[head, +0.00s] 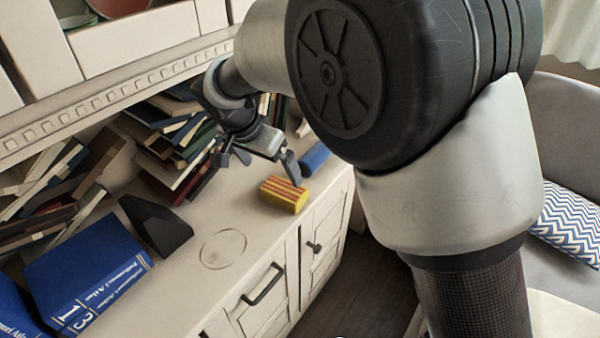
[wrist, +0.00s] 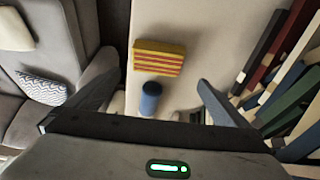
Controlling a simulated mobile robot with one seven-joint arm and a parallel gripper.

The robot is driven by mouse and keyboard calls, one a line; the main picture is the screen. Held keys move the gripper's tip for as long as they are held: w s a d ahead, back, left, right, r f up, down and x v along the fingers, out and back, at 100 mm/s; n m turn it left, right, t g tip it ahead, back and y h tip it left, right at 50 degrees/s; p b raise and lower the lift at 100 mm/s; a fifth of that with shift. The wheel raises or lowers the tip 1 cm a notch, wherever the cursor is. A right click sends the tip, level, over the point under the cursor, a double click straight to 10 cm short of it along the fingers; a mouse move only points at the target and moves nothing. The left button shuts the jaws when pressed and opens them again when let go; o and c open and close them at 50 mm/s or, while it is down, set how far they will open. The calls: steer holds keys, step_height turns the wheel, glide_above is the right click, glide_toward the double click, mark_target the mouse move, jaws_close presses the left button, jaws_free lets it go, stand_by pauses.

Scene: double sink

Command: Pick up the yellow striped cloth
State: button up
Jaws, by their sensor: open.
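The yellow striped cloth (head: 284,194) looks like a small folded block, yellow with red stripes. It lies on the cream cabinet top near its front edge. It also shows in the wrist view (wrist: 160,58), beyond the fingertips and between their lines. My gripper (head: 262,168) is open and empty, above the cabinet top just behind and left of the cloth in the head view. In the wrist view my gripper (wrist: 160,82) has its fingers spread wide on both sides. No contact with the cloth shows.
A blue cylinder (head: 314,158) lies close to the cloth; it shows in the wrist view (wrist: 150,99) too. Leaning books (head: 178,140) crowd the back. A black wedge (head: 155,225) and blue atlas books (head: 88,268) stand left. The top around the drawn circle (head: 223,249) is clear.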

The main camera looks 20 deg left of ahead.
mark_target(283, 188)
steer(key=x, duration=0.6)
steer(key=shift+w+d+f+b, duration=0.1)
steer(key=shift+f+b, duration=0.1)
steer(key=shift+b, duration=0.2)
steer(key=b+x, duration=0.1)
steer(key=x, duration=0.4)
steer(key=shift+d+f, duration=0.15)
steer(key=shift+d, duration=0.05)
steer(key=c, duration=0.8)
step_height(283, 188, up, 10)
steer(key=shift+r+p, duration=0.1)
steer(key=shift+p, duration=0.85)
steer(key=o, duration=0.5)
steer(key=shift+c, duration=0.2)
steer(key=c, duration=0.4)
